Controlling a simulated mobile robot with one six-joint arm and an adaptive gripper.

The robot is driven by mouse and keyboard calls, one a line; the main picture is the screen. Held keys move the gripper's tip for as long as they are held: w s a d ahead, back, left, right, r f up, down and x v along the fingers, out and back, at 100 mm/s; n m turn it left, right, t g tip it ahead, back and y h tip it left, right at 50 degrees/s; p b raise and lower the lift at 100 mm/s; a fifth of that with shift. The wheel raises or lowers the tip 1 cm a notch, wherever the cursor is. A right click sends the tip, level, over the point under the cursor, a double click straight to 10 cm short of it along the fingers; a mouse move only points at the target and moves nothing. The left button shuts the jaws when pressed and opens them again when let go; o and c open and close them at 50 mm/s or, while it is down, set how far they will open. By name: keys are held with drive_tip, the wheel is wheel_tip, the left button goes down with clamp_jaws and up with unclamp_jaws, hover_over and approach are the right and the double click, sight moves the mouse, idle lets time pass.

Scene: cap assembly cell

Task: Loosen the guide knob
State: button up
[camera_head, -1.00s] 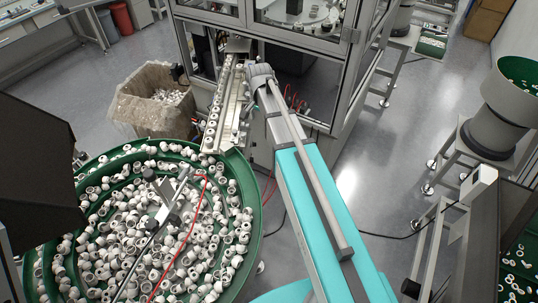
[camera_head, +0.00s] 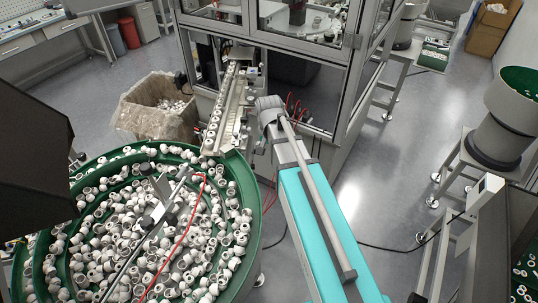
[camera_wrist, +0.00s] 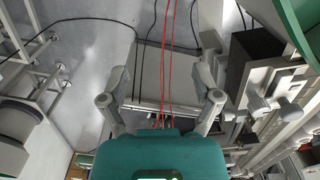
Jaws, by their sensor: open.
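My gripper (camera_wrist: 160,78) is open in the wrist view, its two grey fingers spread apart with nothing held between them. Two small grey knobs (camera_wrist: 258,104) (camera_wrist: 290,110) sit on the guide-rail assembly at the right of that view, to the right of my gripper and apart from it. I cannot tell which one is the guide knob. In the head view the guide rail (camera_head: 226,112), lined with white caps, runs from the bowl to the machine. My grey arm end (camera_head: 268,105) is just right of the rail there and hides my fingers.
A green feeder bowl (camera_head: 254,215) full of white caps stands front left. A lined bin (camera_head: 150,118) is left of the rail. The machine frame (camera_head: 350,110) stands behind my arm. Red and black cables (camera_wrist: 168,50) run by my fingers. Open floor (camera_head: 385,200) lies right.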

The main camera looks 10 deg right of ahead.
drive_tip(key=shift+s, duration=0.1)
idle(0.3)
drive_tip(key=s+f+n+b, duration=0.5)
drive_tip(key=s+f+b, duration=0.3)
drive_tip(key=s, duration=0.3)
drive_tip(key=shift+f+n, duration=0.25)
drive_tip(key=shift+n, duration=0.05)
drive_tip(key=shift+a, duration=0.1)
drive_tip(key=shift+c, duration=0.2)
